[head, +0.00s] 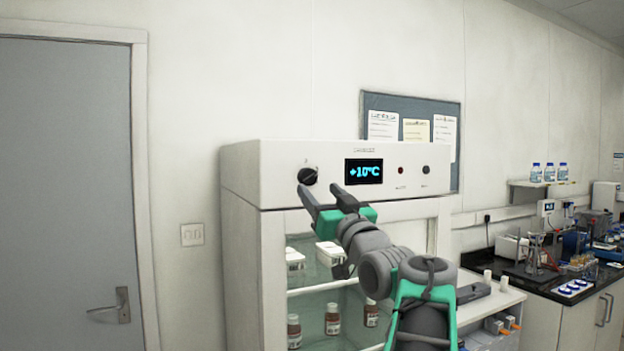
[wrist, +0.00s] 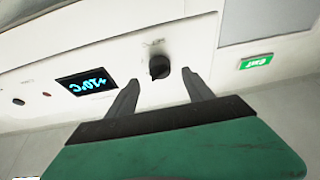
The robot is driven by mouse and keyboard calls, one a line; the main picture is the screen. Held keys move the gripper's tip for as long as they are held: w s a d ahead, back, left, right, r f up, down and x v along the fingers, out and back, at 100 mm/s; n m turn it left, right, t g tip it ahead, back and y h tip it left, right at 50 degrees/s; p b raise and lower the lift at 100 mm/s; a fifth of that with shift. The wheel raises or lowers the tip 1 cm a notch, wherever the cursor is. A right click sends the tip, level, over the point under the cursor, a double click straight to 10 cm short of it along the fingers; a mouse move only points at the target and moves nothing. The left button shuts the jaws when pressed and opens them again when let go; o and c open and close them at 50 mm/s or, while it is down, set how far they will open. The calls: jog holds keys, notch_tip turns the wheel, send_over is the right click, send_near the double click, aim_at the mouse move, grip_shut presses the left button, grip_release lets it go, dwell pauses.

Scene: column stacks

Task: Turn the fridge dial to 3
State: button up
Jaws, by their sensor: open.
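The fridge (head: 240,230) is a white cabinet with a glass front and a control panel along its top. Its black dial (head: 307,176) is at the left of the panel; the dial also shows in the wrist view (wrist: 159,67). The marks around it are too small to read. The display (head: 363,171) beside the dial reads +10°C in blue. My gripper (head: 318,190) is in front of the panel, just below and right of the dial in the head view. In the wrist view its two fingers are apart, with the dial beyond and between their tips. I see no clear contact.
A small red light (head: 401,170) and a black knob (head: 426,169) sit farther right on the panel. Bottles (head: 332,320) and white boxes stand inside the fridge. A grey door (head: 65,200) is at the left, and a lab bench (head: 540,285) at the right.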

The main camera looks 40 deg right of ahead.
aim_at(310, 180)
jog(key=p+x, duration=0.1)
jog(key=x, duration=0.4)
jog(key=shift+p, duration=0.3)
jog(key=shift+c, duration=0.2)
grip_shut()
jog(key=shift+f, duration=0.1)
